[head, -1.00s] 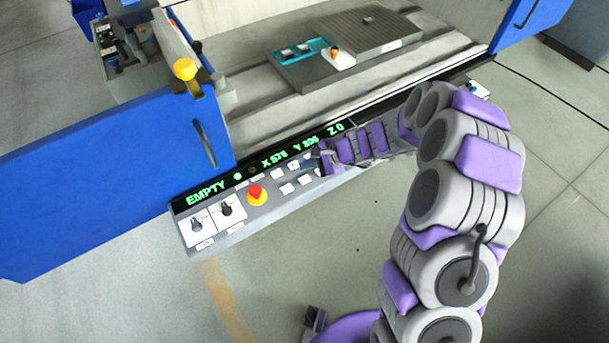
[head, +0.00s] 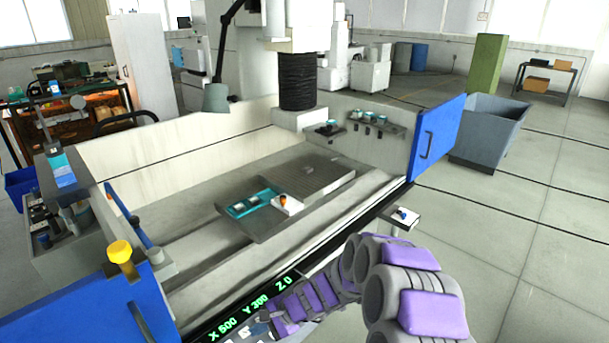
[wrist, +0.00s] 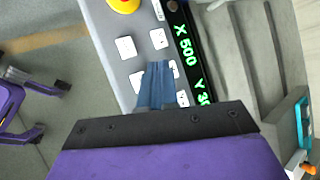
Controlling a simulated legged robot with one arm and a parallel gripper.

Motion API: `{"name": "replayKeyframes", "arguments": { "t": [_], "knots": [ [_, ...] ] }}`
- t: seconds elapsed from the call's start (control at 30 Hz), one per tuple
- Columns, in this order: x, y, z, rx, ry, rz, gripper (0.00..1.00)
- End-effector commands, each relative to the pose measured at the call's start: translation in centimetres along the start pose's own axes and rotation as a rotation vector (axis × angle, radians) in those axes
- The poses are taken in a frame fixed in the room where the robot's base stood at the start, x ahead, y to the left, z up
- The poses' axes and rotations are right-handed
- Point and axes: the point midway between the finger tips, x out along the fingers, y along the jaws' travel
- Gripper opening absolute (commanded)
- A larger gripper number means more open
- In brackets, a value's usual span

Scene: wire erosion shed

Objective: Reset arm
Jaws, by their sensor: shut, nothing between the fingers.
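My purple and grey arm reaches down over the machine's front control panel, at the bottom of the head view. In the wrist view my gripper (wrist: 157,68) has its blue-grey fingers together, with nothing between them. The fingertips are over the white buttons of the control panel (wrist: 108,48); whether they touch a button I cannot tell. In the head view the gripper is low in the picture and hard to make out. The green display (head: 250,312) reads X 500, Y 300, Z 0.
The machine's tank holds a plate (head: 318,176) with a teal tray (head: 240,210) and a small orange-topped piece (head: 283,199). A blue door (head: 437,135) stands at the right and another (head: 125,305) at the left.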

Motion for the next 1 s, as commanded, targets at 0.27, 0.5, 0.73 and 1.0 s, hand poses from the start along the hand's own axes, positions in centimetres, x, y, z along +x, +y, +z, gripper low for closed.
{"name": "replayKeyframes", "arguments": {
  "t": [0.27, 0.5, 0.73, 1.0],
  "knots": [
    [-6.0, -0.2, 5.5, -0.186, -0.04, 0.042, 0.0],
    [-12.4, 2.5, 10.5, -0.377, -0.054, 0.14, 0.0],
    [-18.2, 7.0, 14.1, -0.523, -0.033, 0.27, 0.0],
    [-24.7, 13.7, 16.8, -0.636, 0.031, 0.453, 0.0]
  ]
}}
